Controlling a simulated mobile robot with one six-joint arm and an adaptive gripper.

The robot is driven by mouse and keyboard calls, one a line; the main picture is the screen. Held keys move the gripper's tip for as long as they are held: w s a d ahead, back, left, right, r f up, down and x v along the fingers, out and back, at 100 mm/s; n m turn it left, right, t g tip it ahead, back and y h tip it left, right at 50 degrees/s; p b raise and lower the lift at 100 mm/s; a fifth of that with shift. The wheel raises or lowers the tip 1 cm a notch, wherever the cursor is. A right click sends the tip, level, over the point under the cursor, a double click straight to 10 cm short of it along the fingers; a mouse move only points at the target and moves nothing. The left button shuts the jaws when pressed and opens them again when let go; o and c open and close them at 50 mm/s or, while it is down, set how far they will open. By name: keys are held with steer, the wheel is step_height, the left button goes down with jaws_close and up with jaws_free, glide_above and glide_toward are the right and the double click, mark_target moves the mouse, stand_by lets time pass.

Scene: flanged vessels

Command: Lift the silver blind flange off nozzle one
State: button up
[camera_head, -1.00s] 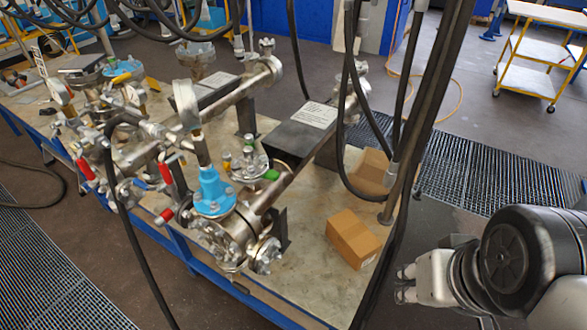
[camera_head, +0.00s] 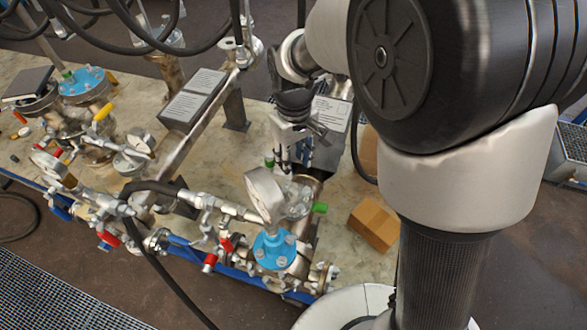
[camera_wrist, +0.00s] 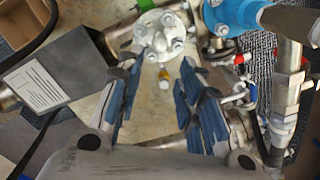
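A round silver flange (camera_wrist: 163,33) with several bolts shows at the top of the wrist view, just beyond my fingertips. In the head view, silver bolted parts (camera_head: 298,197) stand just below my gripper (camera_head: 295,150), and the dial gauge partly hides them. I cannot read any nozzle number. In the wrist view my gripper (camera_wrist: 162,82) has its blue-padded fingers apart, with nothing held between them. A small yellow-tipped part (camera_wrist: 164,82) shows in the gap, farther down. Whether the fingers touch anything is not clear.
A blue flange (camera_head: 273,250) and a dial gauge (camera_head: 265,193) stand close to my gripper. A labelled dark box (camera_wrist: 50,85) lies to the left in the wrist view. A cardboard box (camera_head: 375,225) sits on the table (camera_head: 335,215). Black cables hang nearby.

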mark_target(293, 188)
step_height(293, 188, down, 14)
steer(key=shift+w+r, duration=0.1)
stand_by(0.5)
steer(key=shift+c, duration=0.5)
jaws_close()
